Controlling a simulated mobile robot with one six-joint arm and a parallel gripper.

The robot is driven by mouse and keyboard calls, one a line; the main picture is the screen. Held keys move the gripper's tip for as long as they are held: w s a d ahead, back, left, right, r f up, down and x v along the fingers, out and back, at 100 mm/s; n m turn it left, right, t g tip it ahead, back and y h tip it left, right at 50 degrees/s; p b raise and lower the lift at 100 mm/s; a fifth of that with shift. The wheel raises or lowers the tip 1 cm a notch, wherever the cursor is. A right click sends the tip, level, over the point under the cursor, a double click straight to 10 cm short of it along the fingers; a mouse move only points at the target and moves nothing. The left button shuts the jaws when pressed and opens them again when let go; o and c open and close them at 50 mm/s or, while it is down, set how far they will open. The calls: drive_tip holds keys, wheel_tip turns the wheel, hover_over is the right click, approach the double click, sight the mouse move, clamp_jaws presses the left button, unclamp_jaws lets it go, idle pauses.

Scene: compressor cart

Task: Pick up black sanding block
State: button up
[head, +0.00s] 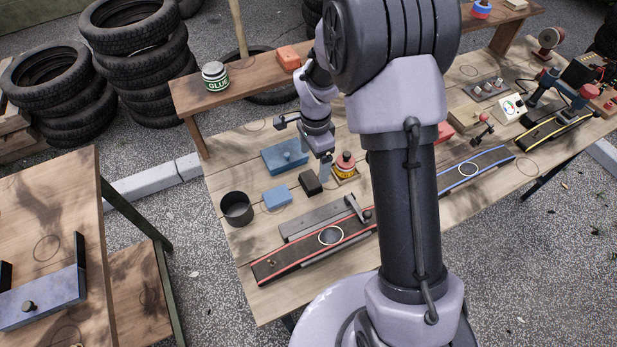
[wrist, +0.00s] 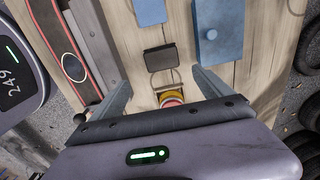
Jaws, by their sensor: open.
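The black sanding block (head: 311,183) lies on the wooden workbench (head: 240,150), just right of a smaller blue block (head: 277,196). In the wrist view the black block (wrist: 160,59) lies ahead of my gripper (wrist: 160,84), roughly centred between the two spread fingers. My gripper (head: 303,146) is open and empty above the bench in the head view. It does not visibly touch the block. The block's whole top shows in the wrist view.
A larger blue block with a knob (head: 285,155) and a yellow-and-red round item (head: 345,163) stand close by. A dark cup (head: 237,208) is at the left. Red-edged rail (head: 290,262) lies in front. Raised shelf (head: 235,95) runs behind.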

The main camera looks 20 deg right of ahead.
sight(312, 179)
drive_tip(key=f+b, duration=0.1)
drive_tip(key=f, duration=0.2)
drive_tip(key=f+b, duration=0.1)
drive_tip(key=f, duration=0.2)
drive_tip(key=f+b, duration=0.1)
drive_tip(key=f, duration=0.3)
drive_tip(key=shift+w+a+f+b, duration=0.1)
drive_tip(key=shift+w+a+b, duration=0.15)
drive_tip(key=shift+b, duration=0.15)
drive_tip(key=shift+c, duration=1.2)
drive_tip(key=c, duration=1.2)
wheel_tip(312, 179, up, 10)
drive_tip(key=p, duration=0.4)
drive_tip(key=shift+c, duration=0.2)
